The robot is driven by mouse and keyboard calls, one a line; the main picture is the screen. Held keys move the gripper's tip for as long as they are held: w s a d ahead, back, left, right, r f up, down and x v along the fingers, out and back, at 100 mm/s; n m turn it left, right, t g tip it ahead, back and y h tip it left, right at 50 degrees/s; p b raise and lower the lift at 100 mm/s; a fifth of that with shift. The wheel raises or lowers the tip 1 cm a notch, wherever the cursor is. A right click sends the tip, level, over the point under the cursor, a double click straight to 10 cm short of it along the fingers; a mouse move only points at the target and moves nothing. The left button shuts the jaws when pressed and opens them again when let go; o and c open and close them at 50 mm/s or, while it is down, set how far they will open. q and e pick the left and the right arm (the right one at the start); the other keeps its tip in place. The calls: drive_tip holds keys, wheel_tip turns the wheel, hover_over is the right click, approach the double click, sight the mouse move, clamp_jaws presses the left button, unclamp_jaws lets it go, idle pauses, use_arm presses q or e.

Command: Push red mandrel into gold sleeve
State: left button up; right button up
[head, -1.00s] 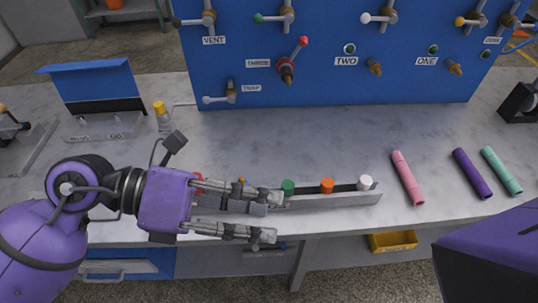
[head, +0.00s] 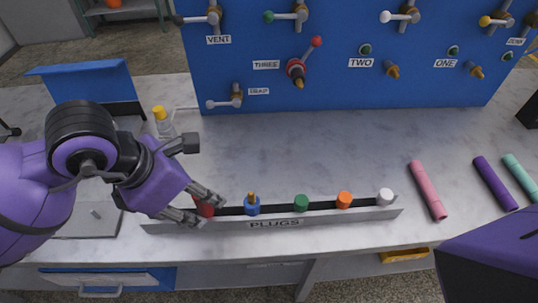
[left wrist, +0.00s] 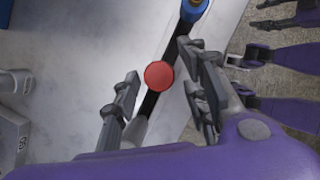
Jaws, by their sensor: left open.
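The red mandrel (head: 206,208) stands upright at the left end of the grey rack marked PLUGS; the left wrist view shows its round red top (left wrist: 158,75). My left gripper (head: 199,208) is open, its fingers on either side of the red mandrel. In the left wrist view the fingers (left wrist: 163,92) straddle it with a gap on each side. Gold fittings show under TWO (head: 393,71) and ONE (head: 476,72) on the blue panel. A gold tip tops the blue plug (head: 252,208). I cannot tell which is the gold sleeve. My right gripper does not show.
The rack (head: 330,216) also holds green (head: 301,203), orange (head: 344,200) and white (head: 385,197) plugs. Pink (head: 428,190) and purple (head: 495,183) tubes lie at right. A yellow-capped bottle (head: 163,122) stands behind my left arm. The middle counter is clear.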

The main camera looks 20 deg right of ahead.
use_arm(q)
drive_tip(key=shift+x, duration=0.85)
drive_tip(key=shift+w+r, duration=0.1)
clamp_jaws()
